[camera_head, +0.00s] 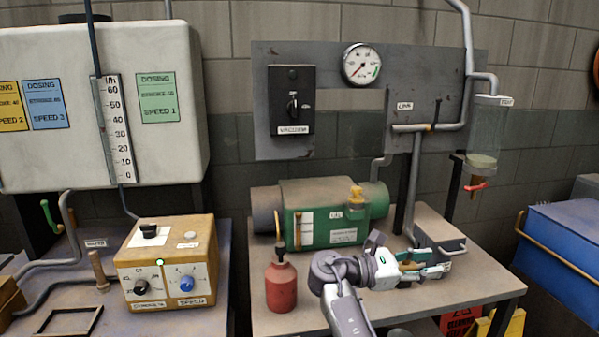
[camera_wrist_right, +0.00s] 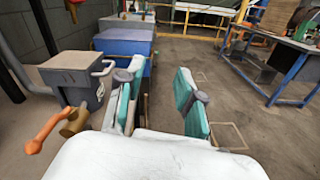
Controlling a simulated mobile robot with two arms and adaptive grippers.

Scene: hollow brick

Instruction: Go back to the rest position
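My right gripper (camera_head: 436,262) is above the right-hand table in the head view, pointing to the right, with its arm coming up from the bottom edge. In the right wrist view its two teal-padded fingers (camera_wrist_right: 160,78) are spread apart, with nothing between them. It is in front of the green pump (camera_head: 335,232) and to the right of the red oil can (camera_head: 281,286). My left gripper is not in view.
The table (camera_head: 490,287) carries the pump and can. An orange control box (camera_head: 168,262) stands on the left table. A blue container (camera_head: 570,245) is at the right; a blue box also shows in the wrist view (camera_wrist_right: 125,45). Open floor (camera_wrist_right: 245,110) lies beyond the fingers.

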